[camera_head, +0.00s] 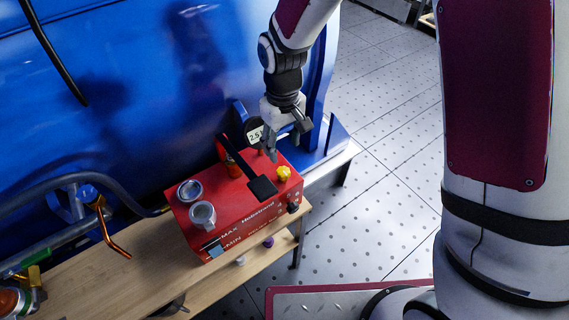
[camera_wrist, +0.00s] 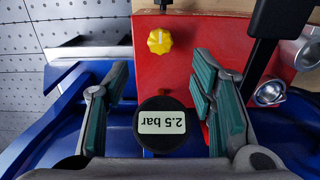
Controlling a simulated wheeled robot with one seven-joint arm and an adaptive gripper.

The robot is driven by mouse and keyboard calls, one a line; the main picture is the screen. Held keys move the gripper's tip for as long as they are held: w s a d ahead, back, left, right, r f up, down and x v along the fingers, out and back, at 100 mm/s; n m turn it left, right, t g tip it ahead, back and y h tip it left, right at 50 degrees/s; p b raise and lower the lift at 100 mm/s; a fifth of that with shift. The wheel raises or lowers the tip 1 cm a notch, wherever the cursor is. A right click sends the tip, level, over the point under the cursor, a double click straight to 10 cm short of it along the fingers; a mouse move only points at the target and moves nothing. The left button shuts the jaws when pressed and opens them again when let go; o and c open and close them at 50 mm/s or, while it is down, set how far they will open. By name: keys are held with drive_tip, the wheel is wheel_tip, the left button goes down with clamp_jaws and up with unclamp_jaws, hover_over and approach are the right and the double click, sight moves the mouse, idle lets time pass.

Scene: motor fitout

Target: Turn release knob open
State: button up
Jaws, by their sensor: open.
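A yellow knob (camera_head: 283,173), likely the release knob, sits on top of the red hydraulic unit (camera_head: 233,212), near its right end. In the wrist view the yellow knob (camera_wrist: 159,41) shows a pale line on its face, beyond the fingertips and roughly centred between them. My gripper (camera_head: 271,152) is above the back right part of the red unit, just behind the knob. In the wrist view my gripper (camera_wrist: 161,75) is open, with green-padded fingers wide apart and nothing between the tips. It does not touch the knob.
A round gauge (camera_wrist: 162,122) reading 2.5 bar stands near the fingers. A black lever (camera_head: 245,168) crosses the unit's top, left of the knob. Two metal caps (camera_head: 202,214) are farther left. A wooden bench (camera_head: 130,270) carries the unit, beside a large blue housing (camera_head: 130,100).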

sight(283, 171)
wheel_tip(283, 171, down, 10)
drive_tip(key=shift+p, duration=0.4)
drive_tip(key=c, duration=1.1)
